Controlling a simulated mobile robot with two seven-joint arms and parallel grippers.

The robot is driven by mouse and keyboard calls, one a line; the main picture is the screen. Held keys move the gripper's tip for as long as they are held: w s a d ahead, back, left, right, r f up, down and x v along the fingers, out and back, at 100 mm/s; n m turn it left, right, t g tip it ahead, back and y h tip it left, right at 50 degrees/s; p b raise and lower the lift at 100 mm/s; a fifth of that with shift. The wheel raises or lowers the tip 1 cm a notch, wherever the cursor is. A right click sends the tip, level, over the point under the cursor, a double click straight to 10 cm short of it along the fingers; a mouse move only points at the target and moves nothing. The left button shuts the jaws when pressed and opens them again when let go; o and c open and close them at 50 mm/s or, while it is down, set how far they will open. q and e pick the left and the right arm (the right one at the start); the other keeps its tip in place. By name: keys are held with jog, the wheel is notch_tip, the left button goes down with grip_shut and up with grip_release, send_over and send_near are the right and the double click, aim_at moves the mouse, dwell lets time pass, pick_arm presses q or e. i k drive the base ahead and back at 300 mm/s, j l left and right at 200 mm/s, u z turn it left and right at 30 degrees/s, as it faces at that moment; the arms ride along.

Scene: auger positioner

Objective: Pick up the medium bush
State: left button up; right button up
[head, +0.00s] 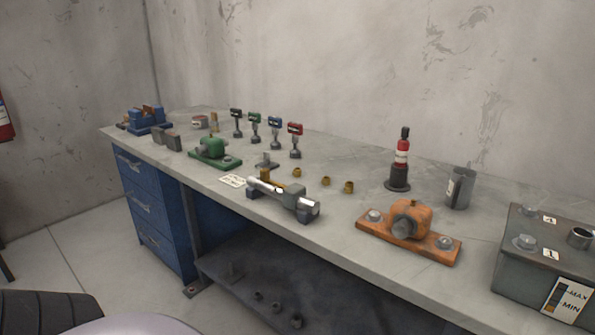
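Three small brass-coloured bushes stand in a row near the middle of the workbench (400,292). The left bush (297,173) is closest to the silver shaft assembly, the middle bush (326,181) stands apart from it, and the right bush (348,187) is at the end of the row. They look close in size, so I cannot tell surely which is the medium one. All three are uncovered and rest on the bench top. Neither of my grippers is in view.
A silver shaft in a grey block (290,201) lies in front of the bushes. An orange housing (405,230), a red-and-white bottle (401,158), a metal cup (460,188) and a grey tank (540,262) stand to the right. A green housing (212,150) and coloured-head tools (295,138) are left.

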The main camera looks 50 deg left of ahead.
aim_at(296, 171)
jog(key=k+j, duration=0.1)
jog(key=j, duration=0.45)
jog(key=j+z, duration=0.1)
jog(key=j, duration=0.4)
jog(key=k+j, duration=0.15)
jog(key=j, duration=0.4)
jog(key=z, duration=0.05)
